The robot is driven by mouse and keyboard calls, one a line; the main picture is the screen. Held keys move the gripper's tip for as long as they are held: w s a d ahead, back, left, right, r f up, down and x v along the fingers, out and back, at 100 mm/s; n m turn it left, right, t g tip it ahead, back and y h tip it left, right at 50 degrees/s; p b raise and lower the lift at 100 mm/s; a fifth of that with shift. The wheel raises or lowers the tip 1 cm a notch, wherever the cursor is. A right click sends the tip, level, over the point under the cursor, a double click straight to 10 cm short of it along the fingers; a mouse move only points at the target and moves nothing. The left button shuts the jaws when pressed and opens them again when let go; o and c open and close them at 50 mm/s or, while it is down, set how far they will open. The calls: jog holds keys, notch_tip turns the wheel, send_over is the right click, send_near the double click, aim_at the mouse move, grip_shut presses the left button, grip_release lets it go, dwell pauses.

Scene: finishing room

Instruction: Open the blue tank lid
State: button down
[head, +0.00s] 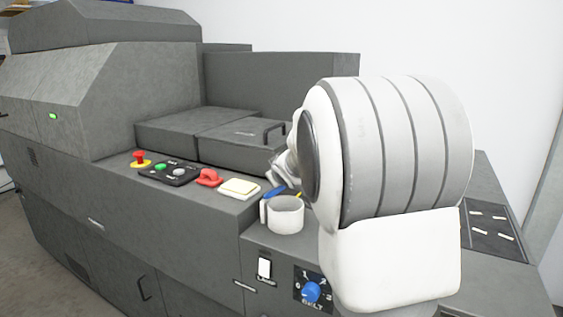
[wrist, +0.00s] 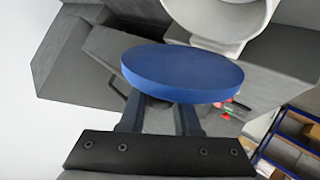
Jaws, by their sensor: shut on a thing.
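The blue lid (wrist: 183,73), a flat round disc, fills the middle of the wrist view. My gripper (wrist: 160,108) is shut on it. The lid hides the fingertips and the exact grip point. In the head view my white arm covers most of the gripper. A small blue shape (head: 274,192) shows there at the arm's left edge, just above a white mug-like vessel (head: 285,215); I cannot tell for sure that it is the lid. A white round body (wrist: 222,22) shows beyond the lid in the wrist view.
A blue dial (head: 312,291) is on the front. A blue-framed shelf (wrist: 293,140) stands at the wrist view's right.

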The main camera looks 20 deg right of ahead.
jog(key=w+n+g+p, duration=0.1)
jog(key=a+g+h+p, duration=0.1)
jog(key=shift+w+a+r+n+g+p, duration=0.25)
jog(key=shift+w+r+n+g+p, duration=0.05)
jog(key=shift+w+r+n+p, duration=0.1)
jog(key=w+n+g+h+p, duration=0.1)
jog(key=p, duration=0.1)
jog(key=w+a+n+g+h+p, duration=0.1)
jog(key=g+p, duration=0.1)
jog(key=p, duration=0.1)
jog(key=a+f+g+h+p, duration=0.1)
jog(key=p, duration=0.1)
jog(key=shift+w+a+n+p, duration=0.1)
jog(key=shift+w+n+p, duration=0.2)
jog(key=shift+w+n, duration=0.1)
jog(key=shift+w+a+f+n+g+h+p, duration=0.1)
jog(key=shift+w+f+n+g+h+p, duration=0.1)
jog(key=shift+f+g+h+p, duration=0.3)
jog(key=shift+w+a+f+n+g+h+p, duration=0.1)
jog(key=shift+n+g+p, duration=0.1)
jog(key=shift+p, duration=0.45)
jog(key=c, duration=0.6)
grip_release()
jog(key=shift+c, duration=0.2)
jog(key=shift+o, duration=0.2)
jog(key=shift+r, duration=0.1)
